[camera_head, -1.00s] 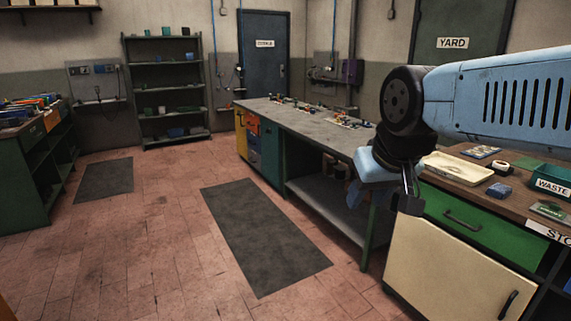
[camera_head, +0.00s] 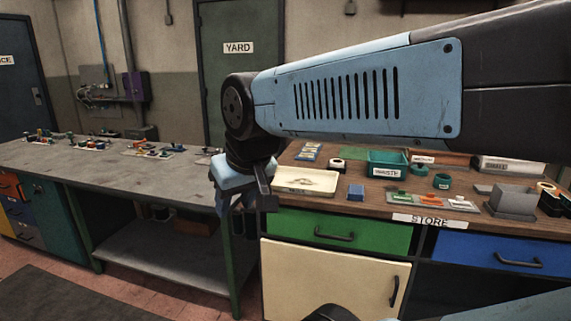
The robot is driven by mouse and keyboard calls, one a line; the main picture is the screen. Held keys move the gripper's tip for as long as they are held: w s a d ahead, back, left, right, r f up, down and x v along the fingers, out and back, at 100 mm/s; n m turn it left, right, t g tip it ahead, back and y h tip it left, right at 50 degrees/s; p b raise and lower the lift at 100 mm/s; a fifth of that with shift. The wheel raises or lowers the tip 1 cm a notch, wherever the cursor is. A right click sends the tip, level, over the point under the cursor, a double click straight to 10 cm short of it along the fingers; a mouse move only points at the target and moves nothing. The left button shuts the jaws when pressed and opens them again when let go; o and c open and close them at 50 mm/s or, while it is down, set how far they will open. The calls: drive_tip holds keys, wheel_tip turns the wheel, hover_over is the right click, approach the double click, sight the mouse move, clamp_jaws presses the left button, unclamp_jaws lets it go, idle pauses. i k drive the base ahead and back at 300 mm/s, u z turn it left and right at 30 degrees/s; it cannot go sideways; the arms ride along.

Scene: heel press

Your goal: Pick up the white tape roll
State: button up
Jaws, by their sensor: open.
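A small pale roll with a dark centre (camera_head: 337,164) lies on the wooden top of the bench on the right, behind the cream tray; it looks like the white tape roll, but is too small to be sure. A second roll, pale and dark (camera_head: 547,188), sits at the bench's far right. My gripper (camera_head: 240,206) hangs downward left of the cream tray, in front of the gap between the two benches. It is open, appears empty, and is well apart from both rolls. My arm covers part of the back wall.
The grey bench (camera_head: 110,170) on the left has clear room in front.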

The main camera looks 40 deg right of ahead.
sight(337, 165)
drive_tip(key=z, duration=0.35)
drive_tip(key=i, duration=0.95)
drive_tip(key=z, duration=1)
drive_tip(key=i, duration=0.65)
drive_tip(key=z, duration=0.35)
drive_tip(key=k, duration=0.85)
drive_tip(key=z, duration=0.2)
drive_tip(key=i, duration=0.85)
drive_tip(key=u, duration=0.1)
